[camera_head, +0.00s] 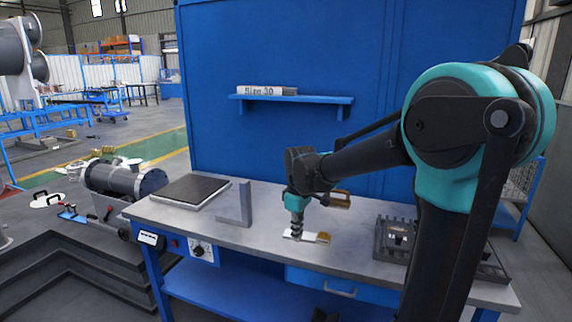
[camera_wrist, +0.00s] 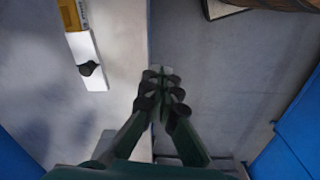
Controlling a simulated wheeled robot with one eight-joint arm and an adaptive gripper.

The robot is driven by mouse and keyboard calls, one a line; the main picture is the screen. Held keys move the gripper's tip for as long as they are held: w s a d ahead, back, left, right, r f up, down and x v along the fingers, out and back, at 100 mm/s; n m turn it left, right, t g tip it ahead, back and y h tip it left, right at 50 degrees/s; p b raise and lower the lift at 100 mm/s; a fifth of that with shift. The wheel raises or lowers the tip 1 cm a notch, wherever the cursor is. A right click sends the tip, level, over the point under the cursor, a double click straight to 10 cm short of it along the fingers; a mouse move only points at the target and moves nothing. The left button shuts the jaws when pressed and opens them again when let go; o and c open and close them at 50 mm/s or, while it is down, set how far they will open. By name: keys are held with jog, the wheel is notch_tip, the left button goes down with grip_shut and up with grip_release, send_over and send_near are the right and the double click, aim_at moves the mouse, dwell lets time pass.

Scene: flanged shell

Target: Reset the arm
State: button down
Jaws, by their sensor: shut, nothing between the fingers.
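My arm, teal and black, reaches from the right over the grey workbench (camera_head: 225,228) in the head view. My gripper (camera_head: 297,232) hangs pointing down above the front middle of the bench. In the wrist view my gripper (camera_wrist: 162,80) has its dark fingers together with nothing between them. A flat white piece with a yellow-orange end (camera_head: 322,238) lies on the bench, partly behind my fingers in the head view. In the wrist view this white piece (camera_wrist: 85,50), with a black knob on it, lies up and left, apart from my fingertips.
A grey angle plate (camera_head: 245,205) stands left of my gripper, with a dark flat plate (camera_head: 192,190) beyond. A yellow-handled item (camera_head: 340,199) shows behind my wrist. A dark slotted fixture (camera_head: 396,240) sits to the right. A blue shelf (camera_head: 295,98) hangs on the back panel.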

jog(key=s+d+f+m+t, duration=0.3)
jog(key=s+d+f+m, duration=0.8)
jog(key=s+d, duration=0.4)
jog(key=shift+s+d+f+m+t, duration=0.3)
jog(key=shift+s+d+f+m, duration=0.15)
jog(key=shift+s, duration=0.2)
